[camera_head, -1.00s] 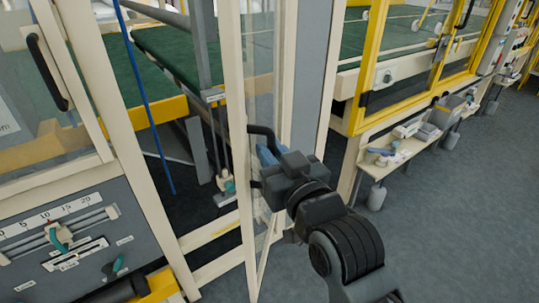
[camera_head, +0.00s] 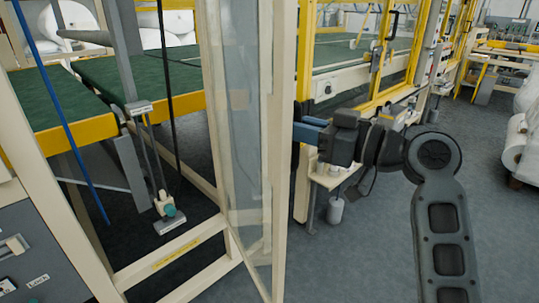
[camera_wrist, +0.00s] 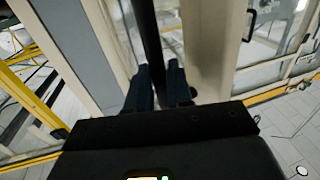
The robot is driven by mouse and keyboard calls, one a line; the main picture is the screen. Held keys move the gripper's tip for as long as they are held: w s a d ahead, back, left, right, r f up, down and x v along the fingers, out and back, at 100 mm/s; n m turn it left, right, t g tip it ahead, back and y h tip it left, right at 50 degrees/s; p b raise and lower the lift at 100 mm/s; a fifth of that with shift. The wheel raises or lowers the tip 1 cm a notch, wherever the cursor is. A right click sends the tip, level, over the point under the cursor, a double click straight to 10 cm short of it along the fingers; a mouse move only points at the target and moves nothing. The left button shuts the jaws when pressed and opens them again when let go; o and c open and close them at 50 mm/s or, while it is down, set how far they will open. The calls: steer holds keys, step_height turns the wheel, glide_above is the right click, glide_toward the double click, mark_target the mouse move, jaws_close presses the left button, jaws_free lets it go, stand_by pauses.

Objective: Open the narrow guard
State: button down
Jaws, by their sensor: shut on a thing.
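The narrow guard (camera_head: 285,150) is a tall cream-framed door with a clear pane. It stands swung outward, and an open gap with a cream sill (camera_head: 168,262) shows to its left. My gripper (camera_head: 304,128) is at the guard's outer side, its blue fingers shut on the black handle (camera_head: 299,108). In the wrist view the dark handle bar (camera_wrist: 148,30) runs between the two fingers of my gripper (camera_wrist: 158,80). The cream guard frame (camera_wrist: 210,50) is close beside them. The handle's lower part is hidden by the fingers.
Through the gap are green belts (camera_head: 50,95) with yellow edges, a blue pole (camera_head: 62,120) and a small lever unit (camera_head: 167,208). A small shelf (camera_head: 335,178) stands behind my gripper. White rolls (camera_head: 515,145) stand at the far right. Grey floor (camera_head: 370,250) lies open at right.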

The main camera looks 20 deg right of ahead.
steer(key=w+d+n+g+y+b, duration=0.2)
steer(key=w+d+g+y+b, duration=0.1)
steer(key=d, duration=0.5)
steer(key=shift+w+n+g+b, duration=0.3)
steer(key=shift+w+n+b, duration=0.1)
steer(key=shift+w+b, duration=0.3)
steer(key=shift+r, duration=0.1)
steer(key=c, duration=1.3)
jaws_free()
steer(key=shift+a, duration=0.1)
steer(key=shift+c, duration=0.2)
steer(key=shift+o, duration=0.9)
steer(key=shift+s+d, duration=0.1)
steer(key=shift+d, duration=0.2)
steer(key=v, duration=0.7)
steer(key=shift+s+d, duration=0.2)
